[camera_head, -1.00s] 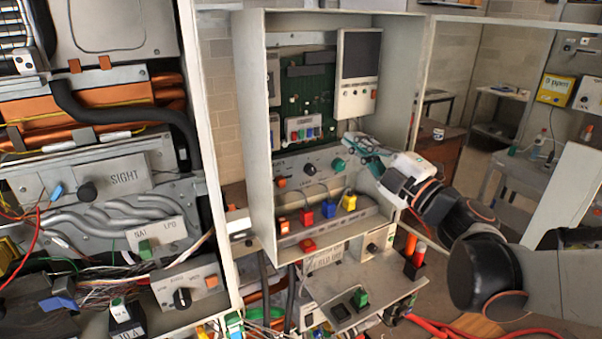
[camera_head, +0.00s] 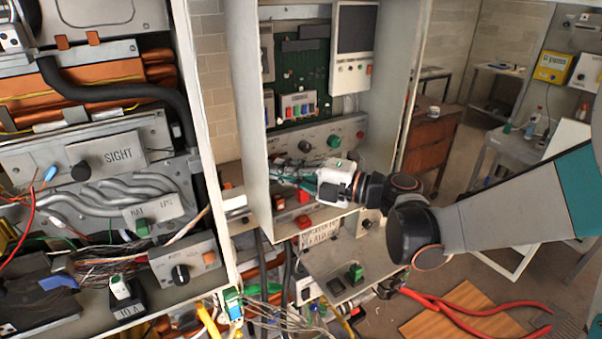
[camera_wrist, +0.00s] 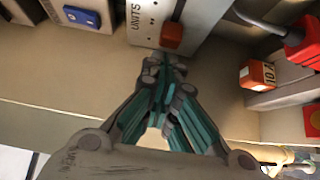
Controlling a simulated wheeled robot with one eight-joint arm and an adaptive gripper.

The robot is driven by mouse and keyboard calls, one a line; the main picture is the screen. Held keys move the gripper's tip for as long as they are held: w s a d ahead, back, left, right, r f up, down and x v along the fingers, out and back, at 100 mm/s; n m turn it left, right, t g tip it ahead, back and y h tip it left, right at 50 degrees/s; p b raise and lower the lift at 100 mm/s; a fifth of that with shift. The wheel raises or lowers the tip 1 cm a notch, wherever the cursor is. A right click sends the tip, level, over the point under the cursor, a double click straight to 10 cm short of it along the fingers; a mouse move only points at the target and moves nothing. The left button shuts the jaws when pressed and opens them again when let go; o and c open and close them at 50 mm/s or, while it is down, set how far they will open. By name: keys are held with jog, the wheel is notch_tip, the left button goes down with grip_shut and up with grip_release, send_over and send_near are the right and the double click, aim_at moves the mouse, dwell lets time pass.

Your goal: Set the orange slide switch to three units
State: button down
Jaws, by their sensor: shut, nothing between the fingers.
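The orange slide switch (camera_wrist: 172,36) shows in the wrist view on a pale panel (camera_wrist: 150,18) printed "UNITS". Small dark dots run along the panel near the switch. My gripper (camera_wrist: 163,66) has its teal fingers drawn together at the tips, with nothing held. The tips appear just in front of the switch at its near-left side; I cannot tell whether they touch it. In the head view my gripper (camera_head: 284,176) reaches into the open cabinet from the right, in front of the lower grey control panel. It hides part of the panel's lower left and the switch's setting is unreadable.
A red plug (camera_wrist: 303,44) with a grey cable and an orange block marked "10 A" (camera_wrist: 258,75) sit right of my fingers. A blue part (camera_wrist: 82,17) is at the upper left. The cabinet's right wall (camera_head: 392,100) stands close to my arm.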

jog(key=shift+x, duration=0.9)
